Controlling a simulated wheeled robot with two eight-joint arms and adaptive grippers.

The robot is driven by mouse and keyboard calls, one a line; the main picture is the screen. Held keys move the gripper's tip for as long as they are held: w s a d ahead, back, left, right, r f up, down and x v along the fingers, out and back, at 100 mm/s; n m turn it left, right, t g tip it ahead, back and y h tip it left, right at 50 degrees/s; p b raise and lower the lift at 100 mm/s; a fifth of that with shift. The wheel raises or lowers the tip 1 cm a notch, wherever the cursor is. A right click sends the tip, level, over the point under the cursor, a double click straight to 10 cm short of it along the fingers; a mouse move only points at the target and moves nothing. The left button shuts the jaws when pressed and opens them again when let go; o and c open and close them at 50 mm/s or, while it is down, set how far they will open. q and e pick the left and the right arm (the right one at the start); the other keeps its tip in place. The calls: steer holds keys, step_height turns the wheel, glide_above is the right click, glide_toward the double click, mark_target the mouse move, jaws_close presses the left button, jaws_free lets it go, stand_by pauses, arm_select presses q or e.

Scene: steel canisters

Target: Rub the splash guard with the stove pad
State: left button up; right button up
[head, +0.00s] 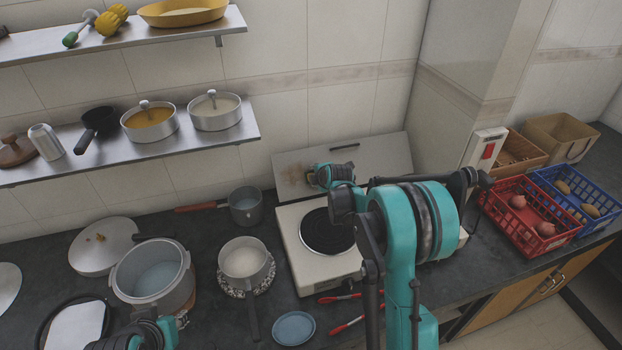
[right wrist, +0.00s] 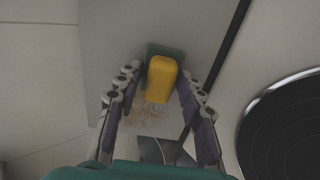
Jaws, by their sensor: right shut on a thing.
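The splash guard (head: 375,152) is a grey metal panel standing behind the stove, with a brownish smear (head: 292,178) on its left part. My right gripper (head: 312,178) is at the guard's left part, beside the smear. In the right wrist view my right gripper (right wrist: 162,82) is shut on the stove pad (right wrist: 162,78), a yellow block with a green layer. The pad is over the guard's grey face (right wrist: 110,40), next to the speckled smear (right wrist: 155,115); whether it touches cannot be told. Part of my left gripper (head: 140,338) shows at the bottom edge; its fingers are unclear.
The white stove (head: 305,270) with a black hotplate (head: 328,232) stands before the guard. A saucepan (head: 244,262), a grey pot (head: 152,275) and a blue plate (head: 293,328) are to the left and front. Red and blue baskets (head: 530,228) (head: 590,208) stand at right.

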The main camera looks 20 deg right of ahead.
mark_target(291, 171)
steer(key=shift+w+r+p, duration=0.3)
steer(key=shift+w+r, duration=0.25)
steer(key=shift+r, duration=0.1)
steer(key=shift+a, duration=3.7)
steer(key=shift+a+b, duration=0.5)
steer(key=shift+a, duration=1.3)
steer(key=shift+w+r+p, duration=0.5)
steer(key=shift+r, duration=0.15)
steer(key=shift+d, duration=1.85)
steer(key=shift+d+b, duration=0.4)
steer(key=shift+d, duration=3.3)
steer(key=shift+p+v, duration=1.15)
steer(key=shift+v, duration=1.85)
